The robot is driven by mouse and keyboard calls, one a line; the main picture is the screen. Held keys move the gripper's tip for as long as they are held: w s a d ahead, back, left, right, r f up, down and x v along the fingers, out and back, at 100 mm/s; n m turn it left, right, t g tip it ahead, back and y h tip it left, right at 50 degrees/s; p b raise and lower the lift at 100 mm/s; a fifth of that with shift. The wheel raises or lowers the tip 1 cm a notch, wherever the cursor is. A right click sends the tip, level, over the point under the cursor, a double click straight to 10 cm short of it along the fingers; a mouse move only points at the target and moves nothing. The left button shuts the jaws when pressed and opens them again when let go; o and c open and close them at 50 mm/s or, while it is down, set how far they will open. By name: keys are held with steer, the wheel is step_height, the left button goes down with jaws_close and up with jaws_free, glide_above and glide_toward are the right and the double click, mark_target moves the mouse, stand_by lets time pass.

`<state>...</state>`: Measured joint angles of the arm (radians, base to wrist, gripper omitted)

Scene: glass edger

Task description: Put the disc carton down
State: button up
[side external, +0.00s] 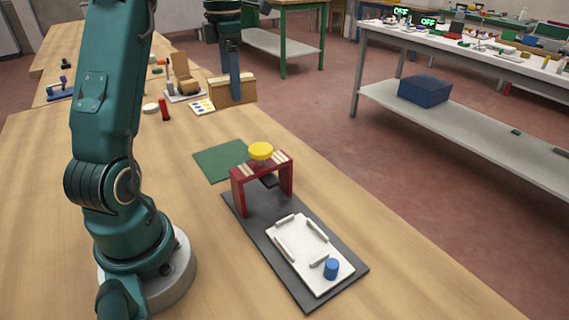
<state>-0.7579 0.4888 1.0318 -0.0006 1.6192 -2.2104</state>
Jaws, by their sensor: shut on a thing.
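The disc carton (219,94), a brown box with a lighter top edge, is at the far edge of the wooden table. My gripper (235,90) comes down from above and is shut on it; one dark finger covers part of the carton's near side. The carton looks about level. I cannot tell whether its underside touches the table or hangs a little above it.
A white card with coloured spots (201,107) lies just left of the carton. A cardboard stand (183,76) and a red block (164,110) are further left. A green mat (218,160) and a red bridge (238,191) with a yellow knob (261,151) are nearer.

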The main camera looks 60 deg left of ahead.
mark_target(217, 79)
steer(key=s+a+n, duration=0.1)
steer(key=a, duration=0.2)
steer(key=shift+s+a+n, duration=0.1)
steer(key=shift+s+n, duration=0.3)
steer(key=shift+s+a+f, duration=0.15)
steer(key=shift+a+f, duration=0.05)
steer(key=shift+f, duration=0.15)
step_height(217, 79, down, 16)
steer(key=shift+r, duration=0.2)
steer(key=shift+f, duration=0.1)
